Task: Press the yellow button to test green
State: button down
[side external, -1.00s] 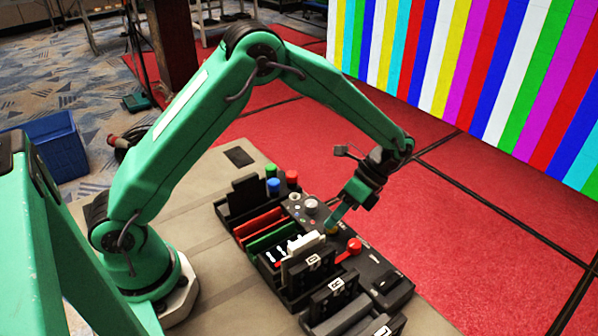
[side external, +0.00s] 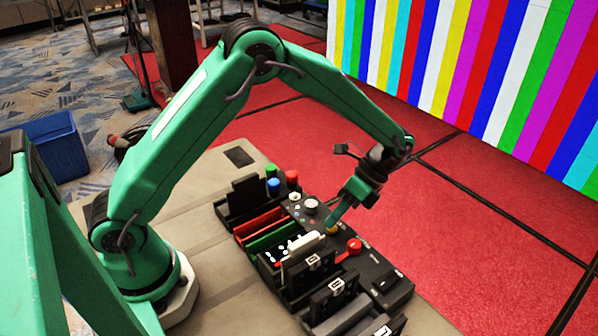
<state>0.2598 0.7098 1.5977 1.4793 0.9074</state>
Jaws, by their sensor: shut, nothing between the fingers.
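The yellow button (side external: 333,230) is on the black control panel (side external: 372,268), mostly hidden behind my gripper's tip. My gripper (side external: 333,222) is shut and empty, pointing down, with its green fingertips at the yellow button. I cannot tell whether the tip touches or presses it. The video wall (side external: 480,70) at the upper right shows vertical stripes in several colours, not plain green.
A red knob (side external: 350,248) is close to the right of my gripper. A grey knob (side external: 310,206) is to its left. Slotted holders with red (side external: 258,222) and green (side external: 270,238) plates and numbered black blocks (side external: 335,288) stand in front of the panel.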

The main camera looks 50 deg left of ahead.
aim_at(334, 227)
jog(key=shift+r, duration=0.5)
jog(key=shift+r, duration=2.55)
jog(key=s+a+r+n+t+h, duration=0.1)
jog(key=s+a+r+n+t, duration=0.4)
jog(key=s, duration=0.3)
jog(key=s+a+r+n+t+h, duration=0.1)
jog(key=s+a+r+n+t, duration=0.4)
jog(key=s+r+n+t, duration=0.2)
jog(key=shift+s+r+n+t, duration=0.35)
jog(key=shift+n+t, duration=0.05)
jog(key=shift+n, duration=0.3)
dwell(2.2)
